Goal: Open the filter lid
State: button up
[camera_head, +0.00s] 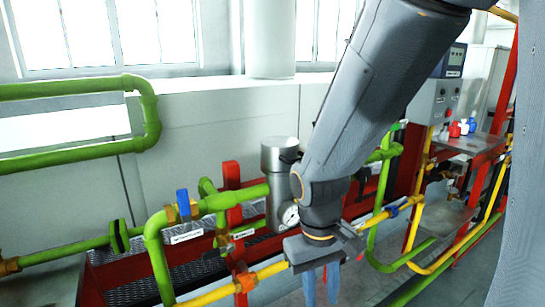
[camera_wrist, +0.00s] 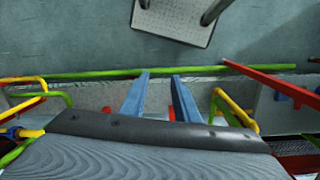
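The filter (camera_head: 277,172) is an upright silver cylinder in the middle of the head view, set among green pipes. Its flat top, seemingly the lid, looks closed, and my arm partly covers its right side. A round gauge (camera_head: 290,216) sits low on its front. My gripper (camera_head: 321,284) hangs below and right of the filter in the head view, with blue fingers pointing down. In the wrist view my gripper (camera_wrist: 160,92) shows two blue fingers apart with nothing between them. The filter is not seen in the wrist view.
Green pipes (camera_head: 75,152) run at the left, with a blue-handled valve (camera_head: 183,203). Yellow pipes (camera_head: 213,295) pass close to my gripper. A grey control box (camera_head: 437,100) and a metal shelf (camera_head: 468,143) with small red and blue items stand at the right.

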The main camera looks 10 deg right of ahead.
aim_at(293, 162)
notch_tip(293, 162, up, 10)
jog(key=w+d+n+t+h+p, duration=0.1)
jog(key=w+d+n+h+p, duration=0.2)
jog(key=n+h+p, duration=0.35)
jog(key=w+a+r+n+t+h, duration=0.1)
jog(key=w+a+r+n+t, duration=0.1)
jog(key=w+a+r+t, duration=0.1)
jog(key=w+a+r+n+t+h+p, duration=0.1)
jog(key=w+a+r+n+t+h, duration=0.1)
jog(key=w+r+t, duration=0.1)
jog(key=w+a+r+n+t+h+p, duration=0.1)
jog(key=w+a+r+n+t+h, duration=0.1)
jog(key=w+r, duration=0.3)
jog(key=shift+a+r+n+t, duration=0.35)
jog(key=shift+a+r+t, duration=0.25)
jog(key=shift+a+r, duration=0.35)
jog(key=p+x, duration=0.2)
jog(key=x, duration=0.5)
jog(key=shift+w+d, duration=0.15)
jog(key=shift+d, duration=0.05)
grip_shut()
